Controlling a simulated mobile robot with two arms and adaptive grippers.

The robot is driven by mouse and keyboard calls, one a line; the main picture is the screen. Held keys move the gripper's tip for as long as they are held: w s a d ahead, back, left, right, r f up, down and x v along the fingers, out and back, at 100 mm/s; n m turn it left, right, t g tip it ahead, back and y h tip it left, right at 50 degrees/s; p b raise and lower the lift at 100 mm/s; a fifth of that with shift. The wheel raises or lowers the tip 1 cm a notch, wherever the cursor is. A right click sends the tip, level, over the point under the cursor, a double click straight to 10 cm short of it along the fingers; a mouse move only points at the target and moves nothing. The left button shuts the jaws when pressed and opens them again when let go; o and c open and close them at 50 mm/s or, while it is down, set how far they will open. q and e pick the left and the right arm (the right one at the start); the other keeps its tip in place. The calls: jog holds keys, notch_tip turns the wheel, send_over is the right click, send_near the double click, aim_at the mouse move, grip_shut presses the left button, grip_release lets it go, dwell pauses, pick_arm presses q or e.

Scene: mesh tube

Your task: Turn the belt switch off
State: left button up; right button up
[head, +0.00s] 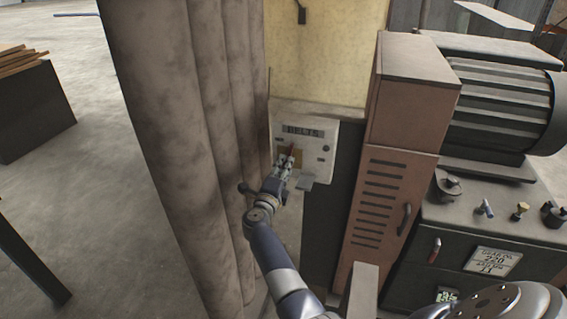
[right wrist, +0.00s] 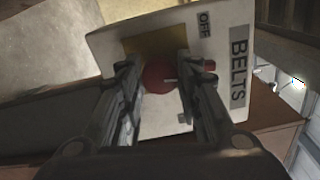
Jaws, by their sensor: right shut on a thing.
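The belt switch panel is a pale box (head: 321,135) with a dark "BELTS" label, at the middle of the head view. In the right wrist view the panel (right wrist: 110,45) looks turned on its side, with "OFF" printed near the edge beside the "BELTS" label. A red round switch knob (right wrist: 159,74) sits on a yellow plate (right wrist: 150,45). My right gripper (head: 286,158) is at the panel, its fingers on either side of the knob and shut on it; it also shows in the right wrist view (right wrist: 160,82). The fingers hide part of the knob. My left gripper is not in view.
Thick grey-brown columns (head: 180,130) stand just left of the panel. A reddish-brown cabinet (head: 385,180) with vents stands close on its right. A dark machine (head: 500,110) with knobs is at far right. Open floor (head: 100,200) lies to the left.

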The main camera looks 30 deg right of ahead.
jog(key=shift+n+p, duration=0.55)
jog(key=shift+n, duration=0.35)
jog(key=shift+f, duration=0.1)
jog(key=o, duration=1.1)
